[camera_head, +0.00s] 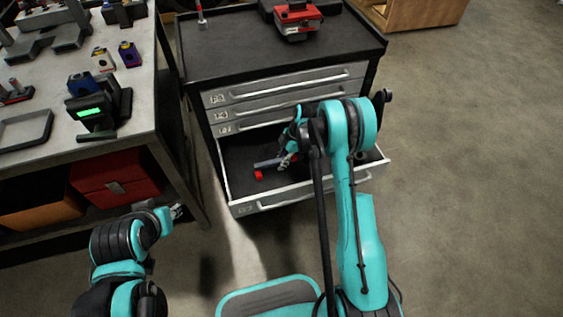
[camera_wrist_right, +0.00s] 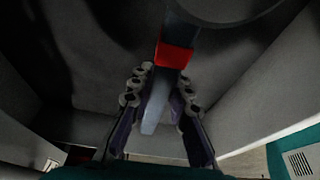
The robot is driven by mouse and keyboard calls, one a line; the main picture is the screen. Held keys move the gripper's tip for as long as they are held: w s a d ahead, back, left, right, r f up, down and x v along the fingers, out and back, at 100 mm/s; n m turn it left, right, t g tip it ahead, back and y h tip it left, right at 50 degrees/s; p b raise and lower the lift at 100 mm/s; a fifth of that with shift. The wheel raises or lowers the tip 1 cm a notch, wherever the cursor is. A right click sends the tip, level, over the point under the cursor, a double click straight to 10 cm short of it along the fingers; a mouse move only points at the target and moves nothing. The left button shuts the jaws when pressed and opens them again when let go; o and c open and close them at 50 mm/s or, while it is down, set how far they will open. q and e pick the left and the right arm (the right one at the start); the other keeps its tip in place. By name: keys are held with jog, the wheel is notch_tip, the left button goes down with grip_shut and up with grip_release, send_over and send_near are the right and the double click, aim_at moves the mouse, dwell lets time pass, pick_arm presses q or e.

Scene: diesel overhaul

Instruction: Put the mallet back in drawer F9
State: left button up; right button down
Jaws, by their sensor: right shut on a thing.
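The mallet (camera_head: 264,164) shows as a grey bar with a red part, inside the outline of the open bottom drawer (camera_head: 234,191). My right gripper (camera_head: 288,159) is shut on it, partly hidden by my own arm. In the right wrist view the mallet's grey bar (camera_wrist_right: 156,108) lies between the fingers (camera_wrist_right: 158,103), with a red band beyond them. I cannot tell whether the mallet touches the drawer floor. The drawer's label is too small to read. My left gripper (camera_head: 177,212) is low, left of the drawer and away from it; its fingers are too small to judge.
The cabinet (camera_head: 270,58) has several closed drawers above the open one. A red tool (camera_head: 297,20) sits on its top. A workbench (camera_head: 147,107) with parts stands at the left, with a red bin (camera_head: 118,176) below. Floor to the right is clear.

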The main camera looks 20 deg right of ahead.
jog(key=shift+f, duration=0.1)
dwell(0.3)
jog(key=shift+f+b, duration=0.55)
jog(key=shift+f, duration=0.45)
jog(key=c, duration=1.3)
grip_release()
jog(key=shift+c, duration=0.2)
jog(key=v, duration=1.2)
